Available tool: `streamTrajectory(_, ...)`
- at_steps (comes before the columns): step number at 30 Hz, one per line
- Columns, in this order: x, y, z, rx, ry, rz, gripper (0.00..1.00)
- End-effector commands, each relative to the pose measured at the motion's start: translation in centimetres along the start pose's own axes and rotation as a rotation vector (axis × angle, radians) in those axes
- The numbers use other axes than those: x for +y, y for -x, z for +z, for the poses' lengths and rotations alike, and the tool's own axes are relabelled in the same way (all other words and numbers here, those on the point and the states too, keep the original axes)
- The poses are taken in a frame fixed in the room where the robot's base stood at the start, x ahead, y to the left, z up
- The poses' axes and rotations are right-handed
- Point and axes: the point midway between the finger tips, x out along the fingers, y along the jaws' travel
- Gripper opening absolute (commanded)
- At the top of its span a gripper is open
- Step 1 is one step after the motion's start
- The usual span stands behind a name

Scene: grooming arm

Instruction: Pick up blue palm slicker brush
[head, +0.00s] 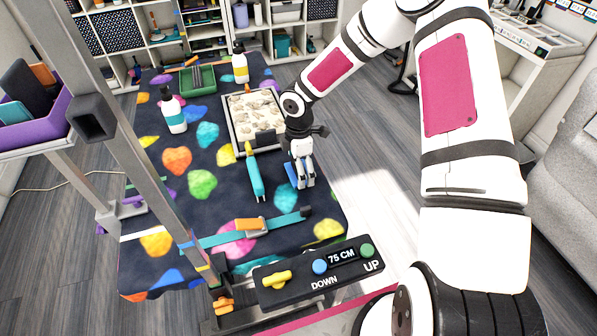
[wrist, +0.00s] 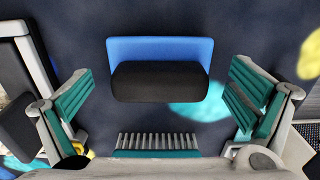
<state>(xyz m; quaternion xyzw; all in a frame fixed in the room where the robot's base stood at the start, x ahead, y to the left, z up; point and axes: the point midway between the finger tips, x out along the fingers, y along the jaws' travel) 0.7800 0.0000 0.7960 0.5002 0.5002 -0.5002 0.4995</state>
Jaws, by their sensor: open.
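The blue palm slicker brush (wrist: 160,48) lies on the dark patterned mat in the wrist view, with a blue back edge and a black part facing my camera. My gripper (wrist: 160,103) is open, its teal-padded fingers spread on the left and right of the brush, with gaps on both sides. The fingers do not appear to touch it. The height between fingers and brush is hard to tell.
A tray of pale pieces (head: 228,128) with a dark object at its edge stands behind my gripper. A teal tool (head: 254,176) lies to its left. A control box (head: 318,275) sits nearer.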

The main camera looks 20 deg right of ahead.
Motion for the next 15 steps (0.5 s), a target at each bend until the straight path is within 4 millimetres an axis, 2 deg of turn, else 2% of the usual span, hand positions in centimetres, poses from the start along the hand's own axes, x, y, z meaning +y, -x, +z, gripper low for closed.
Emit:
streamTrajectory(7, 0.03, -0.12, 0.01, -0.001, 0.000, 0.001, 1.00)
streamTrajectory(15, 0.02, -0.16, 0.01, 0.000, 0.001, 0.000, 0.40)
